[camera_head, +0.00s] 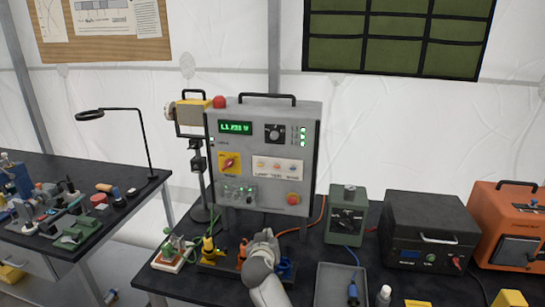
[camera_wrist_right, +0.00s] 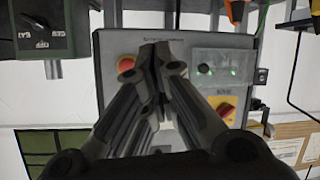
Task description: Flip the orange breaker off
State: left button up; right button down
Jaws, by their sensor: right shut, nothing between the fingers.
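A row of coloured breaker levers stands on a dark base in front of the grey control panel (camera_head: 262,150). The orange breaker (camera_head: 243,252) is in the middle, between a yellow lever (camera_head: 209,248) and a blue one (camera_head: 285,268). My right gripper (camera_head: 264,236) is just right of the orange lever and partly covers the base. It is shut and empty. In the right wrist view its closed fingertips (camera_wrist_right: 155,52) show against the panel face, which appears upside down. An orange piece (camera_wrist_right: 236,10) shows at the top there; I cannot tell which part it is. My left gripper is not in view.
A green meter box (camera_head: 346,215), a black power unit (camera_head: 428,235) and an orange case (camera_head: 510,225) stand to the right. A grey tray (camera_head: 341,285) lies in front. A cluttered side table (camera_head: 70,215) is at the left.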

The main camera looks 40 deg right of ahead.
jog(key=w+d+r+m+h, duration=0.1)
jog(key=w+d+r+m, duration=0.1)
jog(key=r, duration=0.7)
jog(key=w+d+r+m+t+h+p, duration=0.1)
jog(key=w+d+r+m+h, duration=0.1)
jog(key=r, duration=0.7)
jog(key=w+d, duration=0.1)
jog(key=w, duration=0.1)
jog(key=shift+w+r+h, duration=0.3)
jog(key=shift+w+r, duration=0.05)
jog(key=shift+d, duration=0.1)
